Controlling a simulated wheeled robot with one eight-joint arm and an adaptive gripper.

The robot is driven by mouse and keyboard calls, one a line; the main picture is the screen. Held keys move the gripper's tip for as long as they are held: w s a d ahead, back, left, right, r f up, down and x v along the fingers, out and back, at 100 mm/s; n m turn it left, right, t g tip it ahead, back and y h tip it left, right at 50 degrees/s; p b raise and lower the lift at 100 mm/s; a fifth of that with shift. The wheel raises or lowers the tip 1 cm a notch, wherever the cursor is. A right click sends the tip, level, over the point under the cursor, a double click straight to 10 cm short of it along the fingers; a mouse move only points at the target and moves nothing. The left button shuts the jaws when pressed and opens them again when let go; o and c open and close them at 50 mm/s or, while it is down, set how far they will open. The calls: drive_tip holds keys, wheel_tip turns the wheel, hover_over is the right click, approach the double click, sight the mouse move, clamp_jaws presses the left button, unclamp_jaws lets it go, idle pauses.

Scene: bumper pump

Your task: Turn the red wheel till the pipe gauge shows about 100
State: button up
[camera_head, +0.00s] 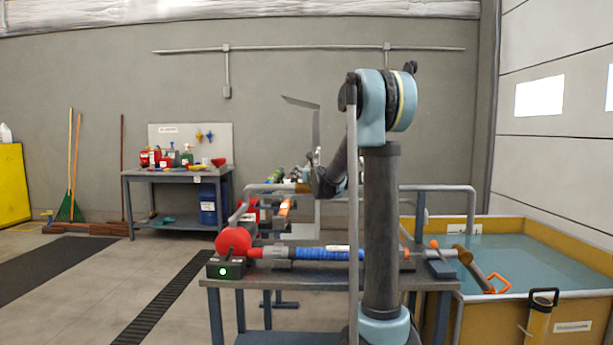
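A red round part (233,242) sits at the left end of the pipe on the near bench, above a black box (224,270) with a lit green light. I cannot tell whether it is the red wheel; no clear wheel rim or spokes show. A blue ribbed pipe section (320,254) runs right from it along the bench. No readable pipe gauge shows. My arm stands in front of the bench and bends down and away to the left. The wrist end (325,182) is above and behind the pipe, apart from the red part. My gripper's fingers cannot be made out.
A yellow tank (575,243) of water stands right of the bench (325,282), with an orange-handled tool at its edge. A back table (180,172) holds red and green containers, with a blue drum (208,206) below. Brooms lean on the wall. The left floor is open.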

drive_tip(key=o, duration=1.1)
drive_tip(key=shift+w, duration=0.1)
drive_tip(key=shift+c, duration=0.2)
drive_tip(key=s+d, duration=0.1)
drive_tip(key=s, duration=1)
drive_tip(key=shift+s+d, duration=0.4)
